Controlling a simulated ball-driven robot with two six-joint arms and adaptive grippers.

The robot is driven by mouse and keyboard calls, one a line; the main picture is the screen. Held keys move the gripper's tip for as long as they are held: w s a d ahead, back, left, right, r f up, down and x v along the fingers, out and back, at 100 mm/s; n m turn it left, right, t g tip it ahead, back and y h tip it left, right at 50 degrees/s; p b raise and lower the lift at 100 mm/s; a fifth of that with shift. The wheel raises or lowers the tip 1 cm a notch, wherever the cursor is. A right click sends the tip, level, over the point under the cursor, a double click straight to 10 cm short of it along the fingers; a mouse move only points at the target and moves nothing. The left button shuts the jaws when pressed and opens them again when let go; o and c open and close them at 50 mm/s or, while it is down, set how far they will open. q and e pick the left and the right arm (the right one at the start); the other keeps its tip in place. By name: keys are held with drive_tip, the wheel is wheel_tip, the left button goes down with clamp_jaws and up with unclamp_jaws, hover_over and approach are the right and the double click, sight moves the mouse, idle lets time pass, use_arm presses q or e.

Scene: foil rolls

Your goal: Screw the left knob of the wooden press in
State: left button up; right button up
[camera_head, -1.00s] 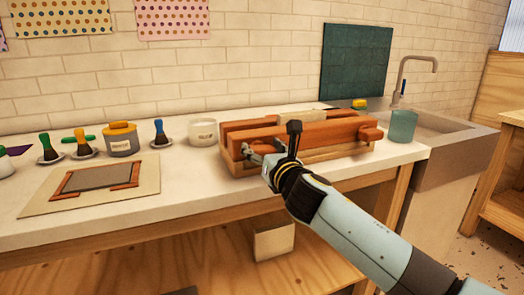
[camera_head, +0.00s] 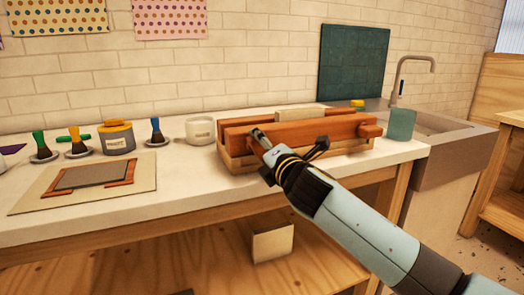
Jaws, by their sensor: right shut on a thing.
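The wooden press (camera_head: 312,133), a red-brown clamp with two long bars on a lighter base, stands on the white worktop near its front edge. Its right knob (camera_head: 370,130) shows at the right end of the front bar. The left knob is hidden behind my right gripper (camera_head: 284,150). My right gripper is at the left front of the press, shut on the left knob, with its dark finger parts spread to either side of the wrist. My left gripper is out of view.
A framed screen on a board (camera_head: 30,199) lies at the left. Brushes in small dishes, a grey pot (camera_head: 116,138) and a white cup (camera_head: 201,131) stand left of the press. A teal cup (camera_head: 401,125) and a sink (camera_head: 450,127) are at the right.

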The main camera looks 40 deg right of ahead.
drive_tip(key=m+b, duration=0.1)
drive_tip(key=m, duration=0.1)
drive_tip(key=f+m+b, duration=0.1)
drive_tip(key=m, duration=0.2)
drive_tip(key=shift+s+f+m, duration=0.1)
drive_tip(key=shift+f+m, duration=0.05)
drive_tip(key=shift+m, duration=0.15)
drive_tip(key=m+b, duration=0.1)
drive_tip(key=m, duration=0.2)
drive_tip(key=m+b, duration=0.1)
drive_tip(key=m, duration=0.1)
drive_tip(key=shift+f+b, duration=0.3)
drive_tip(key=shift+f, duration=0.05)
drive_tip(key=m+b, duration=0.1)
drive_tip(key=m, duration=0.2)
drive_tip(key=m+b, duration=0.1)
drive_tip(key=m, duration=0.1)
drive_tip(key=shift+a+f+m, duration=0.15)
drive_tip(key=shift+m, duration=0.25)
drive_tip(key=shift+a+m+b, duration=0.2)
drive_tip(key=shift+m+b, duration=0.55)
drive_tip(key=shift+m, duration=1.45)
drive_tip(key=o, duration=1.2)
drive_tip(key=shift+d+r, duration=0.1)
drive_tip(key=shift+r, duration=0.15)
drive_tip(key=shift+c, duration=0.2)
